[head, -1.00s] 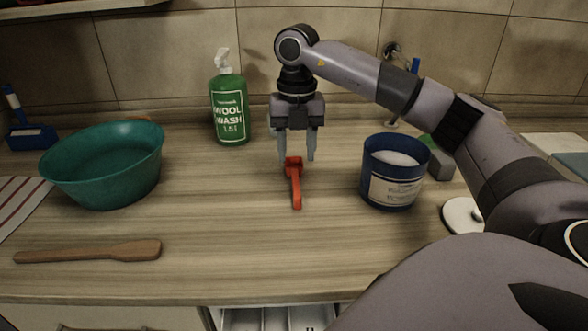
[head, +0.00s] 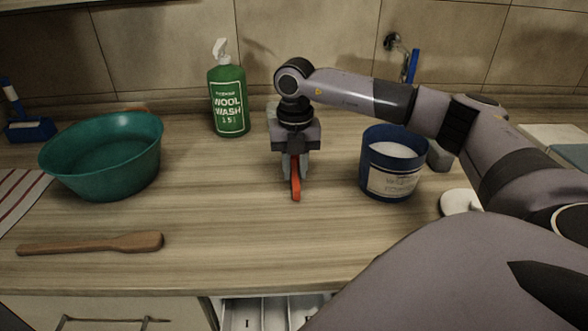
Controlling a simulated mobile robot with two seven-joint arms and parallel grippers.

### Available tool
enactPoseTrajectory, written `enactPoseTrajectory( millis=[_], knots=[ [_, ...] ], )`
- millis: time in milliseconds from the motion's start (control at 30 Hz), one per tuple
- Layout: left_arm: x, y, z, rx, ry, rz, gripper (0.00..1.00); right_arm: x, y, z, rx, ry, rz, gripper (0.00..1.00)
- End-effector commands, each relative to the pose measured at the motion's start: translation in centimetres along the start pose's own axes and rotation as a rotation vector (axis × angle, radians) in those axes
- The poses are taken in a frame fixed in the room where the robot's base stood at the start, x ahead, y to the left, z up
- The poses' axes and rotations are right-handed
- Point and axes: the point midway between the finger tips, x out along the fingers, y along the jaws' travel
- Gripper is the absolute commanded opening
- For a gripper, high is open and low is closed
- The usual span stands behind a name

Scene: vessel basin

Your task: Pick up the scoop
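The orange-red scoop (head: 296,189) lies on the wooden counter in the middle of the head view, its handle pointing toward me. My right gripper (head: 296,176) is down over its far end, pointing straight down. Its fingers are close together, one on each side of the scoop, and look shut on it. The fingers hide the scoop's head. The scoop still appears to rest on the counter. My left gripper is not in view.
A blue tub of white powder (head: 392,181) stands close on the right, beneath my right arm. A green wool wash bottle (head: 228,101) stands behind left. A teal basin (head: 104,178) and a wooden spatula (head: 91,243) are on the left. A white lid (head: 458,202) lies right.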

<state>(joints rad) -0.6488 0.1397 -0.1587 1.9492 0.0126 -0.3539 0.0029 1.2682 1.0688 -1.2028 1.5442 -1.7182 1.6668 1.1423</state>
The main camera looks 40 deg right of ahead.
Motion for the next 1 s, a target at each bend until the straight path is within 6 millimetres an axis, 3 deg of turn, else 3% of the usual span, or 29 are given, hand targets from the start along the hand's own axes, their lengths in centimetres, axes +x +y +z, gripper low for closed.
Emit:
enactPoseTrajectory(
  millis=[33, 67, 567, 767, 1000],
  knots=[
    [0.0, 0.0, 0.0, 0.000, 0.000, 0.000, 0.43, 0.0, 0.0, 0.0, 0.000, 0.000, 0.000, 0.08],
    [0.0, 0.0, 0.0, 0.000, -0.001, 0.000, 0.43, 0.0, 0.0, 0.0, 0.000, 0.000, 0.000, 0.00],
    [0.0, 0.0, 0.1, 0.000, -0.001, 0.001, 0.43, -0.9, 0.1, 0.0, 0.000, -0.001, 0.002, 0.00],
    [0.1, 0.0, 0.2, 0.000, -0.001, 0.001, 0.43, -3.8, 0.1, 0.1, -0.001, -0.004, 0.005, 0.00],
    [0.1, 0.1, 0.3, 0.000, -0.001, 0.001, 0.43, -10.4, 0.2, 0.1, -0.001, -0.004, 0.006, 0.00]
  ],
)
